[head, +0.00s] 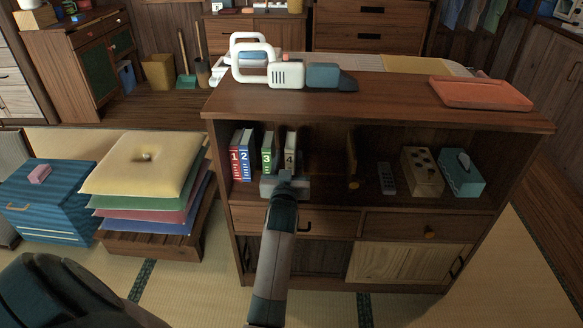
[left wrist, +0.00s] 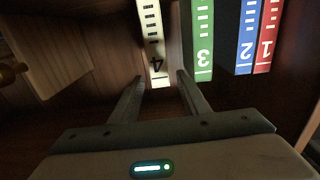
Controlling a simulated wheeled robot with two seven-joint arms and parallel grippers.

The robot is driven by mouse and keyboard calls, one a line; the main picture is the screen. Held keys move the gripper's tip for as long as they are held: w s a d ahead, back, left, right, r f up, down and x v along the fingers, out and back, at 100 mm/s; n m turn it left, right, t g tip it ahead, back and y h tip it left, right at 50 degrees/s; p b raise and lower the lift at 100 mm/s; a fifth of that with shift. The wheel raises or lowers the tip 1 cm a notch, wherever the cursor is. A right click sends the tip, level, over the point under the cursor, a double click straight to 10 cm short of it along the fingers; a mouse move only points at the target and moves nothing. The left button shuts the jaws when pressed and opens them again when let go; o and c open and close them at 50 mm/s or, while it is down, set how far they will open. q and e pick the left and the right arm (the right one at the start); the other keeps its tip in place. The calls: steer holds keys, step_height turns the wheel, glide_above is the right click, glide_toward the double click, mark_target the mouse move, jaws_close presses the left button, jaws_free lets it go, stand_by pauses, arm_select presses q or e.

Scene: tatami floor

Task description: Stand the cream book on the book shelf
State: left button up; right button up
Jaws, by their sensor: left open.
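The cream book (head: 291,148), marked 4, stands upright on the shelf (head: 325,197) of the wooden cabinet, to the right of the green book (head: 267,152), marked 3. A red book (head: 236,155) and a blue book (head: 246,155) stand at the left end. My left gripper (head: 285,180) is in front of the cream book at its lower part. In the left wrist view the gripper (left wrist: 160,82) is open, and the cream book (left wrist: 152,40) shows between and beyond its fingers, upside down in that view. My right gripper is not in view.
On the same shelf stand a wooden divider (head: 352,160), a remote (head: 387,178), a wooden box with knobs (head: 421,172) and a teal tissue box (head: 461,174). A white vacuum (head: 285,74) and an orange tray (head: 480,93) are on top. Stacked cushions (head: 145,165) are at left.

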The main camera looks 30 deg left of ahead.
arm_select(q)
steer(key=s+d+f+m+g+h, duration=0.1)
steer(key=s+d+f+m+h, duration=0.25)
steer(key=s+d+f, duration=0.45)
steer(key=s+d+f+m+g+h, duration=0.1)
steer(key=s+d+f+m+h, duration=0.3)
steer(key=s+d, duration=0.75)
steer(key=s+d+f+g+h, duration=0.1)
steer(key=s+d+f+h, duration=0.1)
steer(key=s+d, duration=0.4)
steer(key=s+d+f+m+g+h, duration=0.1)
steer(key=s+d+g+h, duration=0.1)
steer(key=s+d, duration=0.5)
steer(key=s+h, duration=0.1)
steer(key=s, duration=0.1)
steer(key=shift+s+d+f+h, duration=0.25)
steer(key=shift+s+f+h, duration=0.1)
steer(key=shift+f, duration=0.05)
